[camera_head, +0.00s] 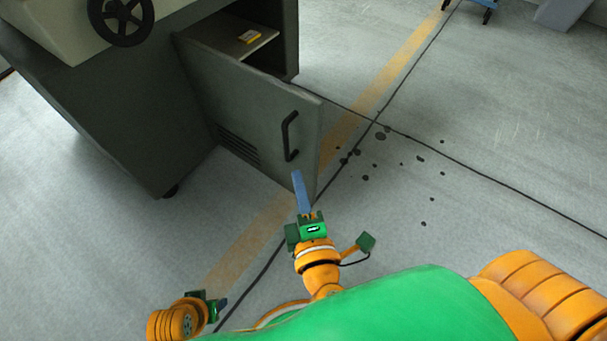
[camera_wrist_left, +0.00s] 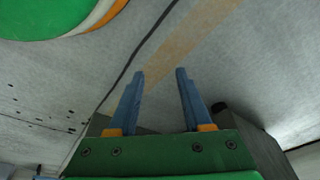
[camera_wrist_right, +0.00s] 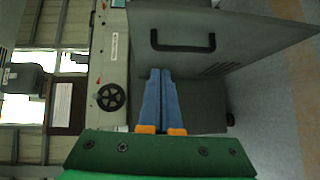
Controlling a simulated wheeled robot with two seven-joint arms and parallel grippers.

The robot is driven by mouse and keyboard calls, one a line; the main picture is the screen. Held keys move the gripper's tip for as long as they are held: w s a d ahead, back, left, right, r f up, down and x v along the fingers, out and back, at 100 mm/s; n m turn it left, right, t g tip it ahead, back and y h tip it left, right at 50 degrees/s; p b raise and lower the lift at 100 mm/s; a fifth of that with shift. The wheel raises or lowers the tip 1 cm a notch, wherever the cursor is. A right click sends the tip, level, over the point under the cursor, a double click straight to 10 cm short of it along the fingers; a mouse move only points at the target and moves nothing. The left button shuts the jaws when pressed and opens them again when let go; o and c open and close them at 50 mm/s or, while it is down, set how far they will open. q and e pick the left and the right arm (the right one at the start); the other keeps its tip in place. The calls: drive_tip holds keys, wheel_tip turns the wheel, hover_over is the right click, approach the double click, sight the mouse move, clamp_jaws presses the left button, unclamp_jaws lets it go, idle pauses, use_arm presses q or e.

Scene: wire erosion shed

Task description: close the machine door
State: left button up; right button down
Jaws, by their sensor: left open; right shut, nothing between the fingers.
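The machine door (camera_head: 250,115) is a grey panel standing open on the grey machine (camera_head: 110,110), with a black bar handle (camera_head: 290,136) near its free edge and vent slots low down. My right gripper (camera_head: 299,180) is shut and empty, its blue fingers close in front of the door near the free edge; whether they touch it I cannot tell. The right wrist view shows the shut fingers (camera_wrist_right: 159,78) with the door (camera_wrist_right: 240,30) and handle (camera_wrist_right: 183,45) beyond them. My left gripper (camera_wrist_left: 158,95) is open and empty over the floor; in the head view it is low at the left (camera_head: 222,303).
A yellow item (camera_head: 249,36) lies on a shelf (camera_head: 225,32) inside the open cabinet. A black handwheel (camera_head: 121,18) is on the machine. Dark spots (camera_head: 380,136) mark the floor right of the door, where the floor is clear. A blue cart (camera_head: 484,5) stands far back.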

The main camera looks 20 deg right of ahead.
wheel_tip(320, 180, up, 2)
drive_tip(key=d+t+h, duration=0.1)
drive_tip(key=p, duration=0.3)
approach(307, 111)
drive_tip(key=w+a, duration=0.2)
drive_tip(key=w, duration=0.2)
drive_tip(key=shift+w+d+r, duration=0.1)
drive_tip(key=shift+w+d, duration=0.55)
drive_tip(key=shift+d, duration=0.35)
use_arm(q)
wheel_tip(307, 111, down, 6)
drive_tip(key=s, duration=0.2)
drive_tip(key=shift+a+f, duration=0.15)
drive_tip(key=shift+a, duration=0.25)
use_arm(e)
drive_tip(key=shift+w+d, duration=0.3)
drive_tip(key=shift+d, duration=0.15)
drive_tip(key=shift+d, duration=0.1)
